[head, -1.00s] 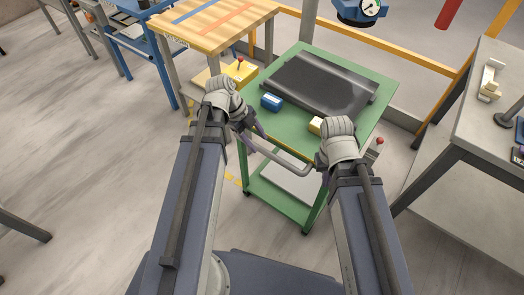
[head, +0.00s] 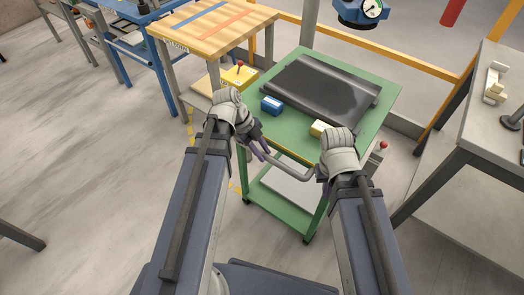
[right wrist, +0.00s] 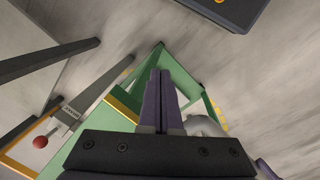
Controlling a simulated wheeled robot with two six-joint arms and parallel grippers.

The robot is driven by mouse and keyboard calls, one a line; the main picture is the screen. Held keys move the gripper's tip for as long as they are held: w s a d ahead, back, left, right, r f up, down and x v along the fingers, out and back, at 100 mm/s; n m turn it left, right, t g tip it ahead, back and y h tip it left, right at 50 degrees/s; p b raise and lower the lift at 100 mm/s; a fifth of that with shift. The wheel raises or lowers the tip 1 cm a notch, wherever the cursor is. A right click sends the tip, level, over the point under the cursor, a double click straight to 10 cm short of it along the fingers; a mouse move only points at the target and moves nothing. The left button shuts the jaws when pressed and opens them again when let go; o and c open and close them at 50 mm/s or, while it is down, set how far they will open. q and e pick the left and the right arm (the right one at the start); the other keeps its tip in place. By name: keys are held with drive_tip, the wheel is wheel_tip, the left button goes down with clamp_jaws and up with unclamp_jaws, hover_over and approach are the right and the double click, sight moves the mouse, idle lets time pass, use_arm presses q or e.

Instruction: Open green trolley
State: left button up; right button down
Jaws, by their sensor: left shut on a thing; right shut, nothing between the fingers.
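The green trolley (head: 300,132) stands in front of me in the head view, with a grey bar handle (head: 293,173) along its near side. My left gripper (head: 261,153) is shut on the left part of the handle. My right gripper (head: 321,184) is near the handle's right end. Its purple fingers (right wrist: 158,100) are together with nothing between them in the right wrist view. The handle (right wrist: 205,125) curves just right of them there. Whether the right gripper touches the handle is unclear.
A dark slab (head: 322,84), a blue box (head: 271,105) and a yellowish block (head: 320,128) lie on the trolley top. A wooden-topped table (head: 215,24) is close on the left. A grey table (head: 485,120) stands on the right. Bare floor (head: 90,130) lies left.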

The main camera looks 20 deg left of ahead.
use_arm(q)
clamp_jaws()
idle(0.9)
